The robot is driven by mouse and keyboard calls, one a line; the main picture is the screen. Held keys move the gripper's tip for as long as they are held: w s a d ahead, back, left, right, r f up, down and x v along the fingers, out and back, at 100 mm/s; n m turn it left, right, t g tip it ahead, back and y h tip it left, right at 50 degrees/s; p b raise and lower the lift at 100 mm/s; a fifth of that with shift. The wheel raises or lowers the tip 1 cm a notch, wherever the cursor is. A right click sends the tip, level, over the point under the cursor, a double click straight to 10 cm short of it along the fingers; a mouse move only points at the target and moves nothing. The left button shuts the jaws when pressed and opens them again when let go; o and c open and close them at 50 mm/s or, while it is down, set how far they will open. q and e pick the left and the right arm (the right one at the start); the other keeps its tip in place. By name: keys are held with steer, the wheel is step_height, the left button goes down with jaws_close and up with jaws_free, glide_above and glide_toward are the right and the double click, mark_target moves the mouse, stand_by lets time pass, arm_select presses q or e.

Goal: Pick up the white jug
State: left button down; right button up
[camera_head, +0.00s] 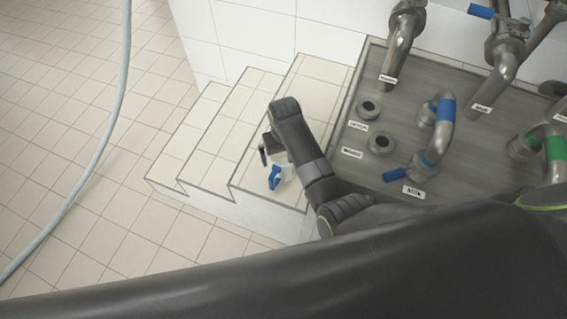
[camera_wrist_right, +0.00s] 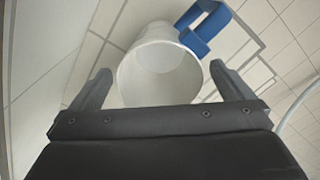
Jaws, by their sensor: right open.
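The white jug (camera_wrist_right: 150,85) with a blue handle (camera_wrist_right: 207,27) fills the middle of the right wrist view, and I look into its open mouth. In the head view its blue handle (camera_head: 274,178) shows on the tiled step, while its pale body hardly stands out from the tiles and is partly hidden by my arm. My right gripper (camera_head: 267,154) is open just by the jug. In the right wrist view, the fingers of the right gripper (camera_wrist_right: 160,69) are spread to either side of the jug's mouth, with the handle beyond. My left gripper is not in view.
White tiled steps (camera_head: 205,125) go down to the left. To the right is a grey metal panel (camera_head: 345,185) with labelled pipes and blue and green valves (camera_head: 442,130). A grey hose (camera_head: 120,100) hangs at the left.

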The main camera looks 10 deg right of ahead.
step_height(320, 180, down, 2)
steer(key=shift+f, duration=0.25)
steer(key=c, duration=1.1)
steer(key=shift+r, duration=0.1)
steer(key=shift+c, duration=0.2)
step_height(320, 180, up, 10)
steer(key=shift+f+p, duration=0.1)
steer(key=shift+p, duration=0.4)
